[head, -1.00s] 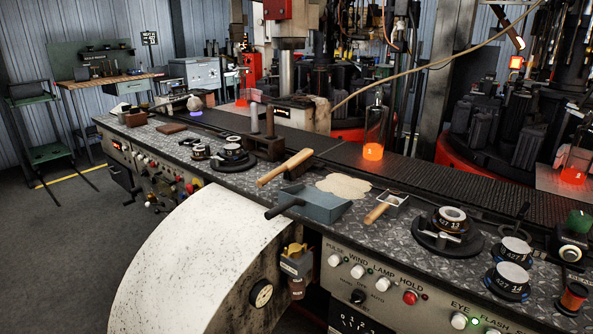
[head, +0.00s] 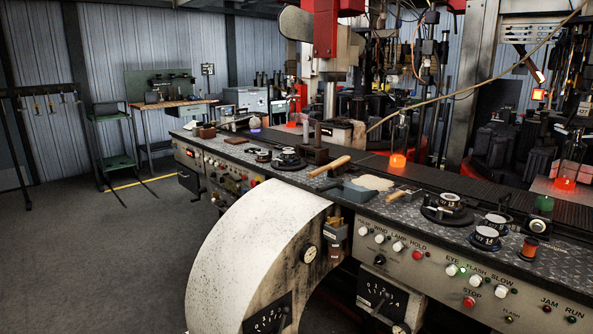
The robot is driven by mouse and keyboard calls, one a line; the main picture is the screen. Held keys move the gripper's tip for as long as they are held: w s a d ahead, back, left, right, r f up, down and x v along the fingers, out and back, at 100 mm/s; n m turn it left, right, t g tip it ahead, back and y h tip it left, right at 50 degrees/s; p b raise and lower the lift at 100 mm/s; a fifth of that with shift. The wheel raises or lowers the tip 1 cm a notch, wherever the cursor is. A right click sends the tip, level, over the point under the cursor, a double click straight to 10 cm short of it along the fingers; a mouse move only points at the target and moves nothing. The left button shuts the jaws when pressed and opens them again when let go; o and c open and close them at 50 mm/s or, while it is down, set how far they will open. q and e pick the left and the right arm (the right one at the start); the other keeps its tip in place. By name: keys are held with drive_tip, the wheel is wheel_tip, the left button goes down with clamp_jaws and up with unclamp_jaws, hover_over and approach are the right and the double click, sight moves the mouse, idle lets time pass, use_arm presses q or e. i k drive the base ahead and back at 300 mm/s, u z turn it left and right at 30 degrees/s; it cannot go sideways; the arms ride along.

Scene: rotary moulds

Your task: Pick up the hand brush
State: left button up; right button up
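The hand brush (head: 331,166) lies on the long metal-plated bench in the head view, right of centre. Its light wooden handle points to the lower left, and its dark bristle end is hard to make out. A blue-grey dustpan (head: 362,194) with a dark handle lies just in front of it and to the right. A pale patch of spilled powder (head: 376,183) is beside the dustpan. Neither of my grippers is in view.
A small wooden-handled scoop (head: 398,201) and several round dark moulds, one a ring on a base (head: 449,208), lie further right. Glowing orange glass (head: 397,160) stands behind on the dark conveyor. A big curved white guard (head: 235,240) juts out below. The floor at left is clear.

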sight(335, 168)
drive_tip(key=u, duration=1.25)
drive_tip(key=i, duration=4.25)
drive_tip(key=z, duration=1.75)
